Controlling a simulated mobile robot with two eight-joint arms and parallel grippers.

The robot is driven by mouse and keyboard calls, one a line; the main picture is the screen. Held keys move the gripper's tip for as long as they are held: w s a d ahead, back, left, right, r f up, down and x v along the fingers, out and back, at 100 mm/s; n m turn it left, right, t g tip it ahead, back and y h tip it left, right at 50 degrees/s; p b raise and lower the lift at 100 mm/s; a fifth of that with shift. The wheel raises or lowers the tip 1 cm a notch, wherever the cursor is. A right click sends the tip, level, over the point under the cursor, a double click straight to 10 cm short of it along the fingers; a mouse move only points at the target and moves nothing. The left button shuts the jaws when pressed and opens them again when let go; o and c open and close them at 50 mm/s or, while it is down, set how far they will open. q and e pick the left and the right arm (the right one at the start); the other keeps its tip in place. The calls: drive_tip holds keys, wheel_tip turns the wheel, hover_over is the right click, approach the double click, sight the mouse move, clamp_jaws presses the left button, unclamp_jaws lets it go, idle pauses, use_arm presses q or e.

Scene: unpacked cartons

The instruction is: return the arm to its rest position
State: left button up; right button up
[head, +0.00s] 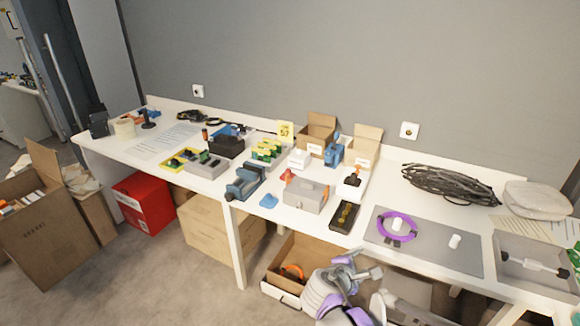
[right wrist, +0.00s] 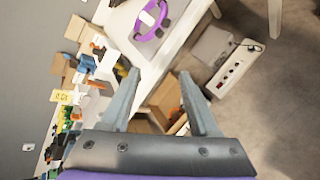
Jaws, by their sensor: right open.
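My right gripper (head: 358,266) is low at the front of the long white table, with its grey and purple wrist below the table edge. In the right wrist view its two grey fingers (right wrist: 160,76) are spread apart with nothing between them. Below and beyond the fingers are the table's front edge and an open carton (right wrist: 163,100) on the floor. No object touches the fingers. My left gripper does not show in either view.
The white table (head: 120,150) holds several tools and boxes. A purple ring (head: 381,226) lies on a grey mat (head: 460,262) near the gripper; a cable coil (head: 450,185) is behind. An open carton (head: 290,262) stands under the table, a red box (head: 146,203) further left.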

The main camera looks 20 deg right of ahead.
drive_tip(key=s+a+r+m+g+y+p, duration=0.1)
drive_tip(key=s+a+r+m+y+p, duration=0.1)
drive_tip(key=s+a+m+y+p, duration=0.3)
drive_tip(key=s+a+r+m+g+y+p, duration=0.1)
drive_tip(key=s+a+r+m+y+p, duration=0.2)
drive_tip(key=s+a+m, duration=0.5)
drive_tip(key=s+m+y+p, duration=0.1)
drive_tip(key=s+p, duration=0.1)
drive_tip(key=s, duration=0.3)
drive_tip(key=shift+s+a+r+y+p, duration=0.15)
drive_tip(key=shift+s+a+y+p, duration=0.1)
drive_tip(key=shift+y+p, duration=0.15)
